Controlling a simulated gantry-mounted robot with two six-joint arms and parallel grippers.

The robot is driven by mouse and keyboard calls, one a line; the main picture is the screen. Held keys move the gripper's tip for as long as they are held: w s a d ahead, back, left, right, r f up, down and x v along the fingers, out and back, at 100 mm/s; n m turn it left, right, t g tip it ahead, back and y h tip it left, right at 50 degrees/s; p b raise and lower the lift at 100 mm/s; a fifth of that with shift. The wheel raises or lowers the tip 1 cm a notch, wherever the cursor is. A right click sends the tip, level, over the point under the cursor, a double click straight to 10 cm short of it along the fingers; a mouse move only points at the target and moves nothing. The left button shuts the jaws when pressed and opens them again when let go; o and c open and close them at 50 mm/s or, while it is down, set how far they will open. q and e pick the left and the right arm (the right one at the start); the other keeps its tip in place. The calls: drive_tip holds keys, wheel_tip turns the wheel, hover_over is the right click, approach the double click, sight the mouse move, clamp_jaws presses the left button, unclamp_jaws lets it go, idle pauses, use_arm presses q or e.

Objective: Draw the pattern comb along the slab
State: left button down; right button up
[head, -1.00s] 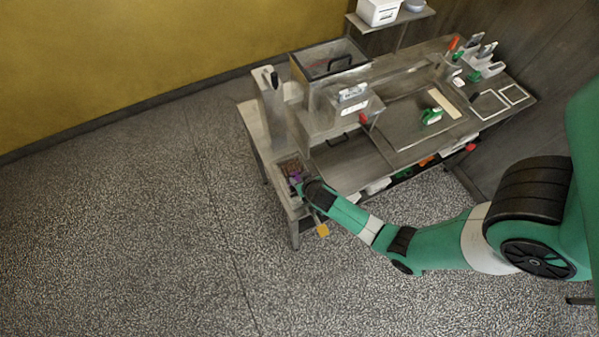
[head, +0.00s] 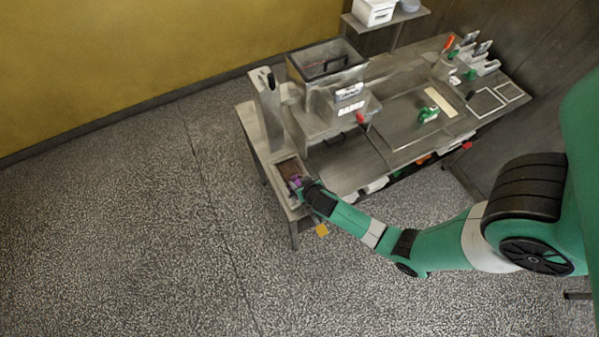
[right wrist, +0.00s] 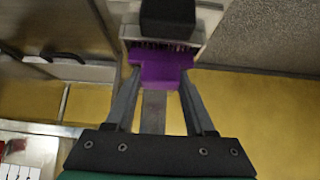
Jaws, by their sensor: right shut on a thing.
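The brown slab (head: 288,168) lies in a shallow tray at the left end of the bench in the head view. My right gripper (head: 300,184) is at the slab's near end, shut on the purple pattern comb (head: 297,181). In the right wrist view the comb (right wrist: 160,68) sits between the two fingers (right wrist: 158,84), with dark teeth showing along its far edge. I cannot tell whether the teeth touch the slab. My left gripper is not in view.
A tall grey upright (head: 266,110) stands just behind the slab. A metal tank (head: 325,62) and a stepped housing (head: 343,112) stand to its right. A green-handled tool (head: 428,114) lies farther right. Floor at left is clear.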

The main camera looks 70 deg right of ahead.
wheel_tip(320, 180, up, 7)
drive_tip(key=p, duration=0.6)
idle(0.5)
